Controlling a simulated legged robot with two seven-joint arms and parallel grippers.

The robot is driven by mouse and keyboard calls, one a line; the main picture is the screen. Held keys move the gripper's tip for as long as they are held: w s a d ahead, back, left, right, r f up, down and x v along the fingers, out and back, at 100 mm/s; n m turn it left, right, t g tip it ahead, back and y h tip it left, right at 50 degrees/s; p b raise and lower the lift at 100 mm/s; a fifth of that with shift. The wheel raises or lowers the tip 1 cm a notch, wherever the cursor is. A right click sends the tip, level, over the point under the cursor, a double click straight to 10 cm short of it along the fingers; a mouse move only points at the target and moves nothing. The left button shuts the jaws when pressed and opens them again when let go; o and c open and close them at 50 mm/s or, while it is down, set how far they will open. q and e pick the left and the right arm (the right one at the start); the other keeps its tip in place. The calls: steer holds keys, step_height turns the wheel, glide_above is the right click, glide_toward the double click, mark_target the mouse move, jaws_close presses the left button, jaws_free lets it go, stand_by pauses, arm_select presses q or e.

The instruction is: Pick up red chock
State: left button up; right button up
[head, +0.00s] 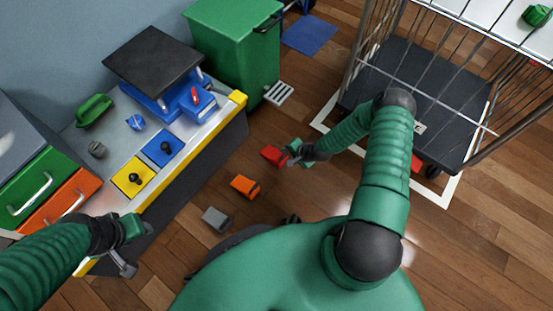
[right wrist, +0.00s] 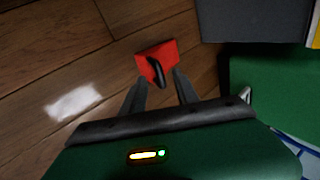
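The red chock (head: 273,156) is a small red block near the floor, right of the workbench. In the right wrist view the red chock (right wrist: 155,52) has a black loop handle facing me. My right gripper (head: 291,155) is beside it in the head view. In the right wrist view the right gripper's fingers (right wrist: 159,82) are apart, with the handle at or just beyond the gap between their tips. I cannot tell whether they touch it. My left gripper (head: 143,229) is at the workbench's front end, away from the chock; its fingers are unclear.
An orange chock (head: 245,186) and a grey chock (head: 217,219) lie on the wooden floor. The workbench (head: 200,141) is at left, a green bin (head: 237,45) behind. A wire cage cart (head: 440,90) stands at right, with something red (head: 417,163) by its base.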

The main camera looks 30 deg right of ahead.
steer(key=b+x, duration=0.2)
steer(key=x, duration=0.1)
steer(key=b+x, duration=0.1)
steer(key=x, duration=0.1)
steer(key=shift+s+d+b, duration=0.1)
steer(key=shift+d+b, duration=0.2)
steer(key=shift+d, duration=0.1)
steer(key=shift+r, duration=0.2)
jaws_close()
stand_by(0.6)
